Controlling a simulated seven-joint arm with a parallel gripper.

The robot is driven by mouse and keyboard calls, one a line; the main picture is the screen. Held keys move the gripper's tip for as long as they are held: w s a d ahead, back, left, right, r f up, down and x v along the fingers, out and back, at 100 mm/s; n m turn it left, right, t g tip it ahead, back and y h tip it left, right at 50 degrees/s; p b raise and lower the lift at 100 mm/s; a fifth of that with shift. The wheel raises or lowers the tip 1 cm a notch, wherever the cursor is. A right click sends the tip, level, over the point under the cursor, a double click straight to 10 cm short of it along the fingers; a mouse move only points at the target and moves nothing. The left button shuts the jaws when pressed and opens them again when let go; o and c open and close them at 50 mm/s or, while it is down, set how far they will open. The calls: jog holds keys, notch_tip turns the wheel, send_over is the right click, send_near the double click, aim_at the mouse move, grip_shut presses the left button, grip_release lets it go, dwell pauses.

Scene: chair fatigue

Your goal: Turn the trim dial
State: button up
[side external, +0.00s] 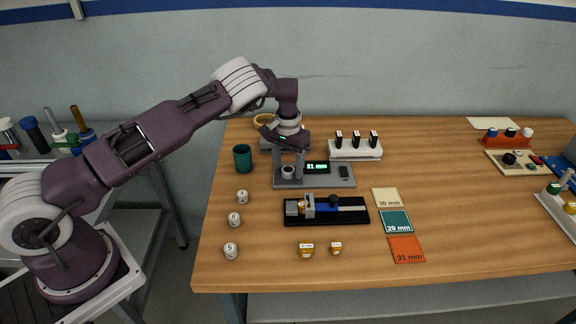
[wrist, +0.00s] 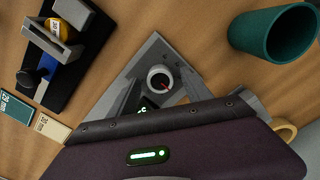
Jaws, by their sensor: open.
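The trim dial (side external: 288,173) is a small pale round knob on the left part of a grey gauge unit (side external: 318,183) with a lit green display (side external: 317,168) reading 31 mm. The wrist view shows the dial (wrist: 158,79) from above, with a red pointer mark on its top. My gripper (side external: 288,176) points down over the unit, its fingers open, one on each side of the dial. A gap seems to show around the dial in the wrist view; whether either finger touches it I cannot tell. My gripper partly hides the display in the wrist view.
A teal cup (side external: 242,158) stands left of the unit. A black fixture (side external: 326,210) with a blue slide lies in front. Numbered white pieces (side external: 234,220), brass pieces (side external: 306,250) and mm cards (side external: 397,222) are nearby. A white rack (side external: 355,151) stands behind. The table's right-centre is clear.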

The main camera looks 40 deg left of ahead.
grip_shut()
jog(key=shift+n, duration=0.3)
jog(key=n, duration=0.3)
jog(key=shift+n, duration=2.1)
grip_release()
